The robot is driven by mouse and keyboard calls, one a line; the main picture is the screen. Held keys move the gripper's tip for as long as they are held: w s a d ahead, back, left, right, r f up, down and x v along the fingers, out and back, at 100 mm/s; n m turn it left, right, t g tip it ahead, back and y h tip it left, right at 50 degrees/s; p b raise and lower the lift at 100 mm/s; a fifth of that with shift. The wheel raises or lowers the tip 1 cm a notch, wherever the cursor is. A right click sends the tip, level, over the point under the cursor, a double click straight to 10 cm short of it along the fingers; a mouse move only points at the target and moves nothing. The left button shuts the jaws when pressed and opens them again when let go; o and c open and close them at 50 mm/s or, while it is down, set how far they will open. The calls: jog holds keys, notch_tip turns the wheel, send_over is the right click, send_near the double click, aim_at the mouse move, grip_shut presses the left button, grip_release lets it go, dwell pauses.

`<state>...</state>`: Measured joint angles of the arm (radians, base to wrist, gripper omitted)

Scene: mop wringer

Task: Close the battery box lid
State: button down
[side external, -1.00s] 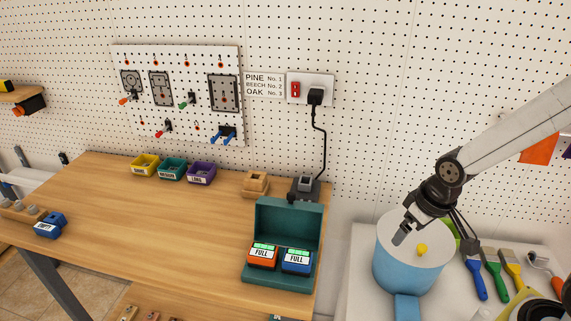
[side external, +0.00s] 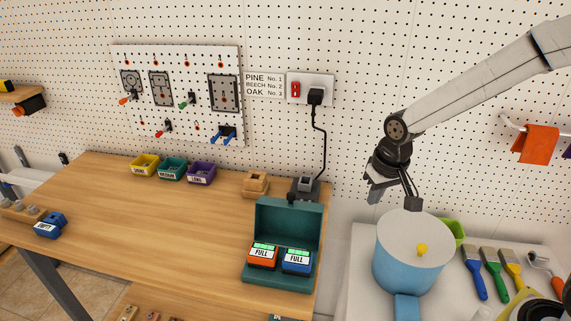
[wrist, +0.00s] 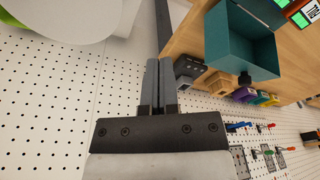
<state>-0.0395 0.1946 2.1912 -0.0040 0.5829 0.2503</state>
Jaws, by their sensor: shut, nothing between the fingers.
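The teal battery box stands on the right end of the wooden bench with its lid (side external: 289,223) raised upright at the back. An orange battery (side external: 262,255) and a blue battery (side external: 297,261), both labelled FULL, sit side by side in it. My gripper (side external: 373,196) is shut and empty, in the air to the right of the box and above its height, near the blue bucket. In the wrist view my shut fingers (wrist: 159,88) point up the picture, and the teal lid (wrist: 238,42) is to their right, apart from them.
A blue bucket (side external: 400,265) with a pale lid and yellow knob stands right of the bench. A black charger (side external: 304,188) with a cable and a wooden block (side external: 255,183) are behind the box. A blue EMPTY battery (side external: 50,225) lies far left. The bench middle is clear.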

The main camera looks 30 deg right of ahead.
jog(key=w+a+r+m+g, duration=0.1)
jog(key=w+a+r+m, duration=0.1)
jog(key=w, duration=0.7)
jog(key=w+a+r+m, duration=0.3)
jog(key=w+a+m, duration=0.1)
jog(key=w, duration=0.5)
jog(key=shift+w+a+r+m+g, duration=0.15)
jog(key=shift+w+a+m+g, duration=0.15)
jog(key=shift+a+g, duration=0.1)
notch_tip(320, 180, down, 10)
jog(key=shift+s+a+r, duration=0.3)
jog(key=shift+s+a, duration=0.35)
jog(key=shift+s, duration=0.05)
jog(key=shift+s+a+r, duration=0.3)
jog(key=shift+s+a, duration=0.3)
jog(key=shift+s, duration=0.05)
